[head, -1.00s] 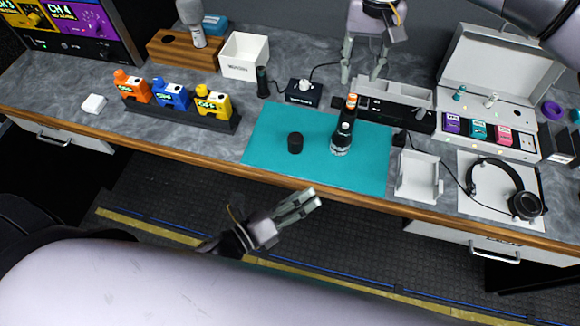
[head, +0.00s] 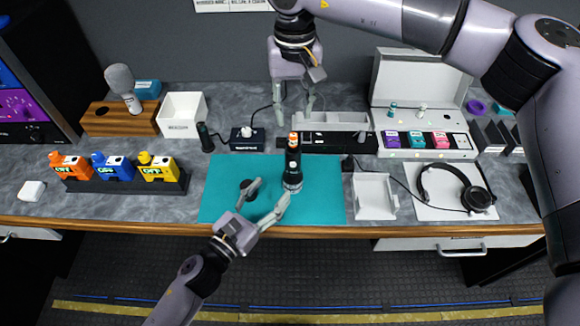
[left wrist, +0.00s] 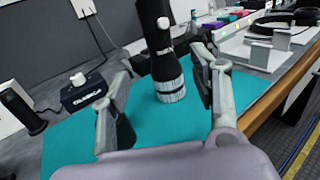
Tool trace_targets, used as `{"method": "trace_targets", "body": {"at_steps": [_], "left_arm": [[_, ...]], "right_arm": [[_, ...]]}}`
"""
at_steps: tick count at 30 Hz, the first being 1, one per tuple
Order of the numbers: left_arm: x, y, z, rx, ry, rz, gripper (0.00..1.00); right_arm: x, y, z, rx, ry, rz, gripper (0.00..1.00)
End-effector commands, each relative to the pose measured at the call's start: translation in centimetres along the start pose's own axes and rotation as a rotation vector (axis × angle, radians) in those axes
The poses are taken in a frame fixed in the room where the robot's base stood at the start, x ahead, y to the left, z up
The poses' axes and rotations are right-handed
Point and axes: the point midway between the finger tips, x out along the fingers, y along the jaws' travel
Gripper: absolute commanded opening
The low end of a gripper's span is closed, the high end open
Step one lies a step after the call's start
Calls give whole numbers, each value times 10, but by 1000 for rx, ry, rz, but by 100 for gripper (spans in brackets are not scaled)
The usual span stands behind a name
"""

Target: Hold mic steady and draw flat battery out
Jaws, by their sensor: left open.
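The black mic (head: 292,168) stands upright on the teal mat (head: 325,195), with an orange-tipped end (head: 293,138), apparently the battery, at its top. A silvery band at its foot shows in the left wrist view, where the mic (left wrist: 158,45) rises ahead between my fingers. My left gripper (head: 270,190) is open and low over the mat, with one finger near the mic's foot; no grip on it shows. My right gripper (head: 294,110) is open, pointing down behind and above the mic's top. A small black cap (head: 246,192) on the mat is partly behind a left finger.
A white bin (head: 183,115), a small black box (head: 247,139) and a dark cylinder (head: 205,137) stand at the left rear. A white tray (head: 374,196) and headphones (head: 455,187) lie right of the mat. The open white case (head: 425,130) is at the back right.

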Motion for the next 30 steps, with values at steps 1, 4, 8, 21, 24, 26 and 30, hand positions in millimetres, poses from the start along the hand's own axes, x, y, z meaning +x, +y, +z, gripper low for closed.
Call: {"method": "trace_targets", "body": {"at_steps": [1,4,8,21,24,26,30], "left_arm": [[12,0,1,2,-3,-1,56],[32,0,1,0,-3,0,56],[57,0,1,0,-1,0,56],[103,0,0,-1,0,0,56],[104,0,0,-2,0,0,56],[104,0,0,-2,0,0,56],[103,0,0,-2,1,0,54]], "right_arm": [[0,0,0,0,0,0,33],[0,0,0,0,0,0,33],[0,0,0,0,0,0,33],[0,0,0,0,0,0,33],[0,0,0,0,0,0,33],[0,0,0,0,0,0,33],[0,0,0,0,0,0,33]]}}
